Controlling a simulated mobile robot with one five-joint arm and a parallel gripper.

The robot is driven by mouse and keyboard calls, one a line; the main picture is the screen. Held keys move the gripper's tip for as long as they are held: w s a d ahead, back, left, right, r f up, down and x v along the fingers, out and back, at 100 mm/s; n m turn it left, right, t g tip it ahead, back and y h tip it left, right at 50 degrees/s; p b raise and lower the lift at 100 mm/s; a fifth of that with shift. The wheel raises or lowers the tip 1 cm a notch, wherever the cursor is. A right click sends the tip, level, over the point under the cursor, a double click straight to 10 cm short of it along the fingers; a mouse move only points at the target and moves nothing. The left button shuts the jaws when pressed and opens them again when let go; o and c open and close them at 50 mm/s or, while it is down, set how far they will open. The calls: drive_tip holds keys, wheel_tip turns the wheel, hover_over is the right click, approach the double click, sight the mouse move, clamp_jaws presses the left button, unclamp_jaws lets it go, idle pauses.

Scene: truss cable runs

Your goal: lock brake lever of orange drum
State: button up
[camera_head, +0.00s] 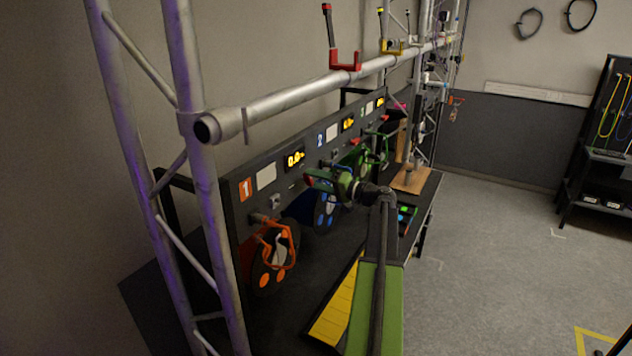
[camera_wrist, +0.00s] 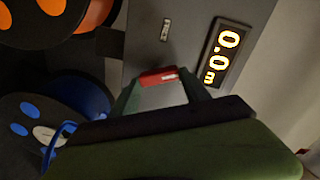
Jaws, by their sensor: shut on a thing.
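The orange drum (camera_head: 265,262) hangs at station 1, under the panel, with an orange frame in front of it. Its dark disc with orange spots also shows at the top left of the wrist view (camera_wrist: 42,12). My gripper (camera_head: 312,182) is in front of the panel, above and right of the orange drum. It is shut on a small red piece (camera_wrist: 158,77), which shows between the fingers. I cannot tell if this piece is the brake lever's grip. The rest of it is hidden by the gripper.
A dark panel (camera_head: 250,212) carries number plates and lit displays; one display (camera_wrist: 226,52) reads 0.0 m. The blue drum (camera_head: 325,208) is just right of the orange one. A truss tube (camera_head: 290,97) runs above, with upright truss legs at left. Open floor lies right.

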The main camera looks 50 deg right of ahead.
drive_tip(key=m, duration=0.4)
drive_tip(key=shift+d+f+m, duration=0.1)
drive_tip(key=shift+d+m, duration=0.05)
drive_tip(key=shift+m, duration=0.25)
idle(0.4)
drive_tip(key=o, duration=1.4)
drive_tip(key=shift+s, duration=0.1)
drive_tip(key=v, duration=1.7)
drive_tip(key=shift+s, duration=0.15)
